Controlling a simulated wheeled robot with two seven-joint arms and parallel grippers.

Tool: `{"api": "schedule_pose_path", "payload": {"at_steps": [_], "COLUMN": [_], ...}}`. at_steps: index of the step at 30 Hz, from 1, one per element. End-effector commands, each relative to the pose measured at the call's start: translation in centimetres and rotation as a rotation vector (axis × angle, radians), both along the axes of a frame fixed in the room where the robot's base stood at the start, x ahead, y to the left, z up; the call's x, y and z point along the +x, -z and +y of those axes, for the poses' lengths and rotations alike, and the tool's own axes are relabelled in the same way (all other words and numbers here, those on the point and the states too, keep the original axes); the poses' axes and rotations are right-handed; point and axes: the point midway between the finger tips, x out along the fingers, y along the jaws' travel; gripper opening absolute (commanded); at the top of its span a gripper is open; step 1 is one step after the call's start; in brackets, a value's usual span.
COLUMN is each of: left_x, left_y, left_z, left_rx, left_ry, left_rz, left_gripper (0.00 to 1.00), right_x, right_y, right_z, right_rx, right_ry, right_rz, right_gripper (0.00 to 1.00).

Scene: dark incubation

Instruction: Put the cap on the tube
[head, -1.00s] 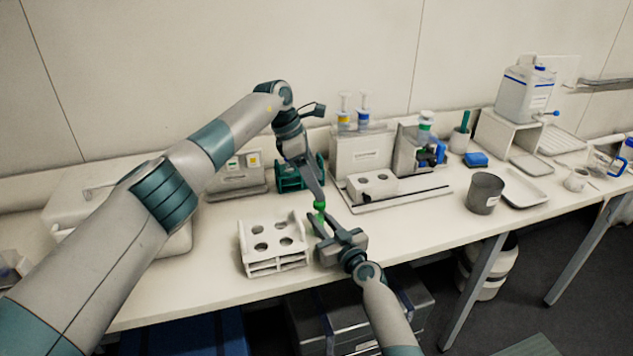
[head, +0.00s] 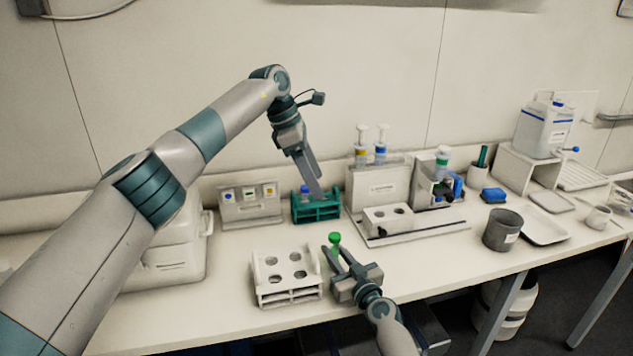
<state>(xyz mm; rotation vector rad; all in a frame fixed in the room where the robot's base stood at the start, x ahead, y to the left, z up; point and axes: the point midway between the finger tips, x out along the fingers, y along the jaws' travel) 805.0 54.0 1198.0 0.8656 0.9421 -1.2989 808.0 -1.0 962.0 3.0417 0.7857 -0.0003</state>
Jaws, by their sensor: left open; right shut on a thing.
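My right gripper (head: 336,261) is shut on a small tube (head: 335,251) and holds it upright beside the white rack. The green cap (head: 335,238) sits at the top of the tube; I cannot tell how tightly it is seated. The lower part of the tube is hidden by the gripper. My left gripper (head: 317,190) is open and empty, pointing down just above the teal rack (head: 318,212), apart from the green cap.
The white rack (head: 286,292) with several empty holes stands left of my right gripper. A blue-capped tube (head: 305,190) stands in the teal rack. A white block with holes (head: 388,219) is to the right, then a grey beaker (head: 503,231). The bench front right is clear.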

Motion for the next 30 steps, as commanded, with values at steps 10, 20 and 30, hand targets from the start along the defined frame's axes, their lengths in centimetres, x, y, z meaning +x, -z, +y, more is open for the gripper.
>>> {"api": "schedule_pose_path", "payload": {"at_steps": [10,20,30], "left_x": [0.0,0.0,0.0], "left_y": [0.0,0.0,-0.3], "left_z": [0.0,0.0,0.0], "left_rx": [0.0,0.0,0.0], "left_ry": [0.0,0.0,0.0], "left_rz": [0.0,0.0,0.0], "left_gripper": [0.66,0.66,0.66], "right_x": [0.0,-0.3,-3.4], "right_y": [0.0,0.0,0.1], "right_z": [0.0,-0.2,-1.9], "right_rx": [0.0,0.0,-0.001], "right_ry": [0.0,0.0,0.0], "right_rz": [0.0,0.0,0.0], "right_gripper": [0.43,0.43,0.43]}}
